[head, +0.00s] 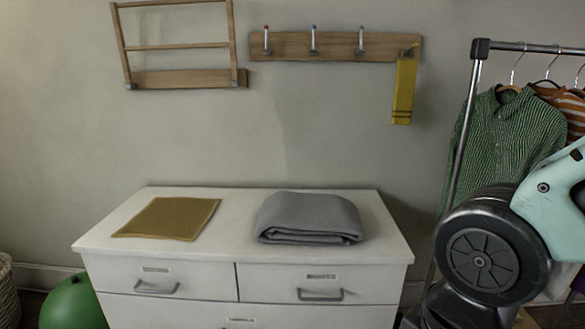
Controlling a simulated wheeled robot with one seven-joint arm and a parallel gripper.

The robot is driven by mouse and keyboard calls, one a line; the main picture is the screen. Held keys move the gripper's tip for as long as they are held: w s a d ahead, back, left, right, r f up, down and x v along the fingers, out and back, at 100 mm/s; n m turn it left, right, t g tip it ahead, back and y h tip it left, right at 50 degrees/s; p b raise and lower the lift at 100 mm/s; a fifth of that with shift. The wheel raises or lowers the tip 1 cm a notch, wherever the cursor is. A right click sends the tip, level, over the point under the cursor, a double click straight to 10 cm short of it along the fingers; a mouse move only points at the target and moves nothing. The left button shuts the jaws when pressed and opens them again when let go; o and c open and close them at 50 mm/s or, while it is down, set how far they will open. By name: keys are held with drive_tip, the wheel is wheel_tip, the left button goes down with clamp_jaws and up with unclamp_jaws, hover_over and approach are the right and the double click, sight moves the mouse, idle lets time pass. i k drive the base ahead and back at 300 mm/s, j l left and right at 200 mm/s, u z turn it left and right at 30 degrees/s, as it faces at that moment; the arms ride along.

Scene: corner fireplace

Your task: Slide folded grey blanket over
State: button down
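The folded grey blanket (310,217) lies on the right half of the top of a white dresser (240,204), with its folded layers towards the front. A flat mustard-coloured cloth (169,218) lies on the left half of the same top. A bare strip of dresser top separates the two. Part of my arm shows at the right edge, apart from the dresser. My gripper is not in view.
A green ball (73,304) and a woven basket (8,291) stand left of the dresser. A clothes rack (470,122) with hanging shirts (510,135) stands at the right. A wall hook rail (337,46) holds a yellow cloth (403,91); a wooden rack (180,45) hangs left.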

sight(287, 218)
drive_tip(key=i+l+u, duration=1.15)
drive_tip(key=l, duration=0.35)
